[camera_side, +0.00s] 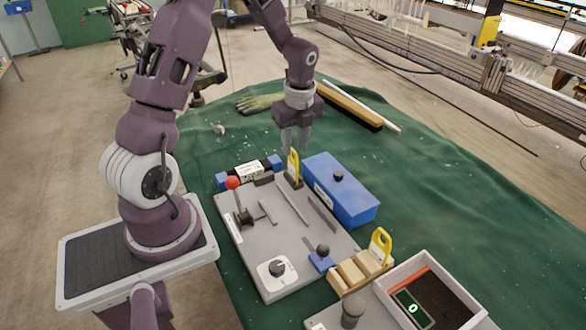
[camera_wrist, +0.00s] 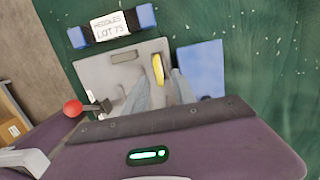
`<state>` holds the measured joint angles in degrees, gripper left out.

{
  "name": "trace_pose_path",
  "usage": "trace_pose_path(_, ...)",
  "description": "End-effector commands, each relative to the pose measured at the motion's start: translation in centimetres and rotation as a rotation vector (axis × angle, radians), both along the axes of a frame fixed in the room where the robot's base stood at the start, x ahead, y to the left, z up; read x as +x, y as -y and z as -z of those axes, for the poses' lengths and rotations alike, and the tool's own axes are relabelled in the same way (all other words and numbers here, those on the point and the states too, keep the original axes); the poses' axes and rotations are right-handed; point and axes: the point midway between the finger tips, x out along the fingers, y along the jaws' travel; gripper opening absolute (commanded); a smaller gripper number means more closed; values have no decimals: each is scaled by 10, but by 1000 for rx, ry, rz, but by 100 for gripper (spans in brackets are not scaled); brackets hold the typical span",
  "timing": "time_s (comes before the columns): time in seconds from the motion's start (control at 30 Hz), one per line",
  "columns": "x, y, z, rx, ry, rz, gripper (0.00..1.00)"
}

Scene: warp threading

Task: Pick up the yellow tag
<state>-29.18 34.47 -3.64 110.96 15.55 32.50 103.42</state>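A yellow tag (camera_side: 293,166) stands upright in a small dark holder at the far end of the grey board (camera_side: 262,246). It also shows in the wrist view (camera_wrist: 158,70), seen nearly edge-on between my fingers. My gripper (camera_side: 296,150) points down just above this tag, its two fingers apart with a gap between them. I cannot tell if either finger touches the tag. A second yellow tag (camera_side: 381,246) stands tilted in a wooden slotted block (camera_side: 362,271) at the front right.
A blue box (camera_side: 350,198) stands close right of the tag. A red-knobbed lever (camera_side: 233,183) and a black-and-blue bundle labelled "NEEDLES LOT 73" (camera_wrist: 112,25) are nearby. A grey tray (camera_side: 455,291) lies front right. Green cloth (camera_side: 450,200) is clear at right.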

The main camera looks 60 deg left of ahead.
Motion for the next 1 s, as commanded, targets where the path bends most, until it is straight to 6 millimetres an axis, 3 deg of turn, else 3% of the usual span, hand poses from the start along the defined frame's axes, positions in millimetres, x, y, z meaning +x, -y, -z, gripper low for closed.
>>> trace_pose_path(0.3, -2, -10, 53, -2, -3, -1, 32)
trace_pose_path(0.57, -2, -11, 59, 0, 0, -3, 32)
trace_pose_path(0.73, -2, -11, 58, 0, 0, -3, 2)
trace_pose_path(1.0, -2, -11, 58, 0, 0, -3, 0)
